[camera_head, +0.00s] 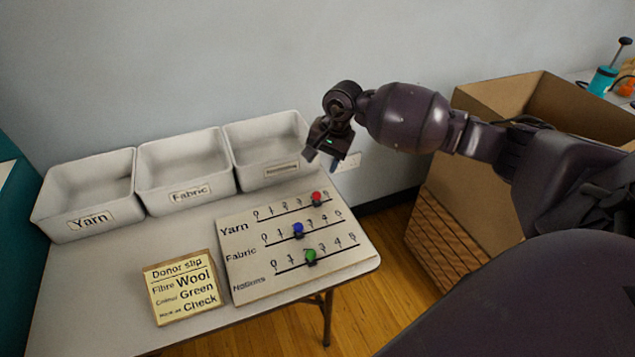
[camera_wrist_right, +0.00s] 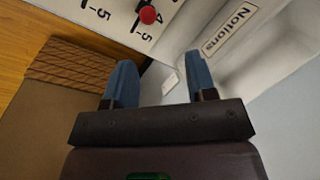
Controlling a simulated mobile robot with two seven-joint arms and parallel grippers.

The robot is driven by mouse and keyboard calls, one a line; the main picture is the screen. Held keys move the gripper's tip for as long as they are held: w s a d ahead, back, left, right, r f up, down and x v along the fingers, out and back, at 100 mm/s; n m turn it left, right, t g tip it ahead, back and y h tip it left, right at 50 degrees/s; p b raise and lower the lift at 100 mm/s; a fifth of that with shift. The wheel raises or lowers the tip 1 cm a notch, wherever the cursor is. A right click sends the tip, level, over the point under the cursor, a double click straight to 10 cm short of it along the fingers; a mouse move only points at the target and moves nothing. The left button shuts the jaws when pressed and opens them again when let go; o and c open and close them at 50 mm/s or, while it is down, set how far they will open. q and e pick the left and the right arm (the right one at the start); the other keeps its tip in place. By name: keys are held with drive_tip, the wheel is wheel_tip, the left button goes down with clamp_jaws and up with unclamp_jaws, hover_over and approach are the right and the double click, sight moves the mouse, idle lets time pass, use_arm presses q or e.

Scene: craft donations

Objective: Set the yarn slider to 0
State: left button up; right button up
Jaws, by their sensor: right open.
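The slider board (camera_head: 345,258) lies on the table with three scales labelled Yarn, Fabric and Notions. The yarn slider's red knob (camera_head: 316,197) stands near the 4 on the top line, towards its right end. The red knob also shows at the top of the right wrist view (camera_wrist_right: 148,15). The fabric slider's blue knob (camera_head: 298,230) and the notions slider's green knob (camera_head: 310,256) are on the lines below. My right gripper (camera_head: 322,161) is open and empty, above and behind the red knob, apart from it. Its two blue fingers show in the wrist view (camera_wrist_right: 160,66). My left gripper is out of view.
Three white bins labelled Yarn (camera_head: 88,208), Fabric (camera_head: 187,183) and Notions (camera_head: 265,178) stand along the wall. A donor slip (camera_head: 182,287) reading Wool, Green, Check is left of the board. A cardboard box (camera_head: 450,195) and wicker basket (camera_head: 435,243) are at right.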

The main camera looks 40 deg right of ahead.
sight(318, 193)
drive_tip(key=shift+n+g, duration=0.3)
drive_tip(key=shift+n, duration=0.6)
drive_tip(key=f, duration=0.3)
drive_tip(key=a+f, duration=0.1)
drive_tip(key=f, duration=0.1)
drive_tip(key=shift+s+a+f+b, duration=0.1)
drive_tip(key=shift+s+f+b, duration=0.2)
drive_tip(key=shift+s+f, duration=0.05)
drive_tip(key=x, duration=0.3)
drive_tip(key=shift+w+f, duration=0.1)
drive_tip(key=shift+f, duration=0.15)
drive_tip(key=shift+w+f, duration=0.1)
drive_tip(key=shift+f, duration=0.5)
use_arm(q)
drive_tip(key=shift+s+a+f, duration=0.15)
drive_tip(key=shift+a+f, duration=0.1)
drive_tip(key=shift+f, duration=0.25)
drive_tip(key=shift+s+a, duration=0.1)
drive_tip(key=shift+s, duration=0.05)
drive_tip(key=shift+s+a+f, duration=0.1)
use_arm(e)
clamp_jaws()
